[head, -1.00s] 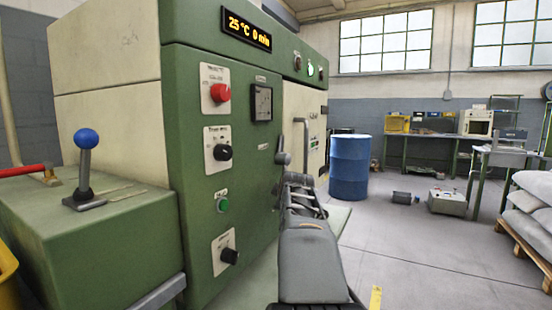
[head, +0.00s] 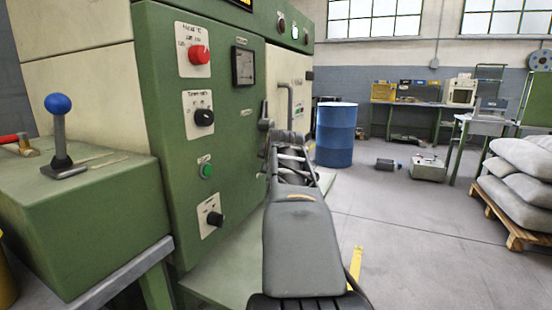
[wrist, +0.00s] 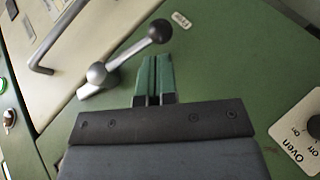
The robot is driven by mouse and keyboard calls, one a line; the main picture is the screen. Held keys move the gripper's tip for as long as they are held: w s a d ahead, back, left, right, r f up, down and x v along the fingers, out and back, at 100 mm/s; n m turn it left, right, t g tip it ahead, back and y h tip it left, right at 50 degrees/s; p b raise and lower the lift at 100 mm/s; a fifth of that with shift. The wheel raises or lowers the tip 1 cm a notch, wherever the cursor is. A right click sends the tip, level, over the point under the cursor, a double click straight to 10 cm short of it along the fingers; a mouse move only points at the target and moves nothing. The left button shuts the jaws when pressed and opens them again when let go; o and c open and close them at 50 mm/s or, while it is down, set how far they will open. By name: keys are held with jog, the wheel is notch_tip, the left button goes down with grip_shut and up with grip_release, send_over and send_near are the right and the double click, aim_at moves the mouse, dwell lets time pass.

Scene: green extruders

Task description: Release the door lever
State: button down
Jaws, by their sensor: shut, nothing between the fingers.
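The door lever (wrist: 130,54) is a metal rod with a dark ball knob at its upper right end and a silver ball at its pivot, mounted on the green panel. In the head view the lever (head: 266,114) stands beside the cream oven door (head: 288,70), just past the end of my arm. My gripper (wrist: 157,57) has its green fingers together and empty. Its tips are right by the lever's rod, below the knob; I cannot tell whether they touch. In the head view my arm hides most of the gripper.
The green panel carries a red knob (head: 199,54), black knobs and a green button (head: 206,171). A bent door handle (wrist: 42,68) is left of the lever. A blue-balled lever (head: 59,130) stands on a green box at left.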

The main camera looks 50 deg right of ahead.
jog(key=a+f+p+v, duration=0.1)
jog(key=v, duration=0.6)
jog(key=shift+s+a, duration=0.25)
jog(key=shift+s, duration=0.05)
